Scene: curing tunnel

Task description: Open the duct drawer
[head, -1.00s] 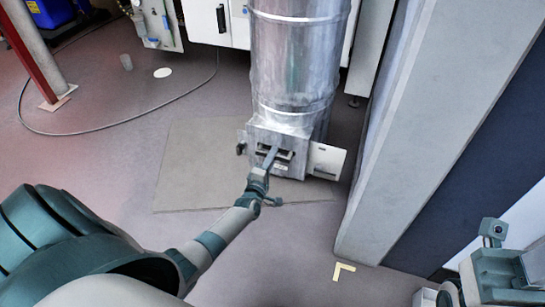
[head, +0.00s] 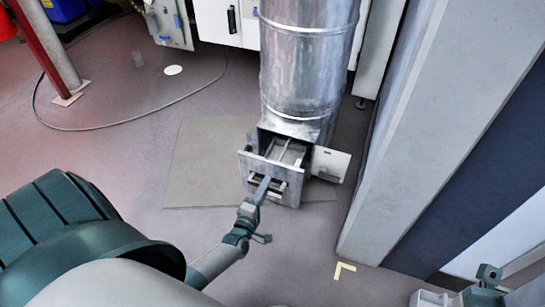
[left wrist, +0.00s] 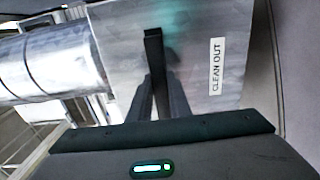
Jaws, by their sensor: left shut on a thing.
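The duct drawer (head: 272,171) sits in the box at the foot of the silver metal duct (head: 302,70). It is pulled partly out toward me, and its open inside shows behind the front plate. My left gripper (head: 264,185) is shut on the drawer's handle at the front plate. In the left wrist view the dark fingers meet the handle (left wrist: 153,70), in front of the metal drawer front (left wrist: 195,60) with its "CLEAN OUT" label (left wrist: 217,66). The fingers hide part of the handle. Of my right arm only a piece shows at the lower right edge.
A pale plate (head: 330,163) stands out at the right of the duct box. A grey pillar (head: 420,130) rises to the right. A cable (head: 130,127) lies on the floor at left. The floor in front of the drawer is clear apart from my arm.

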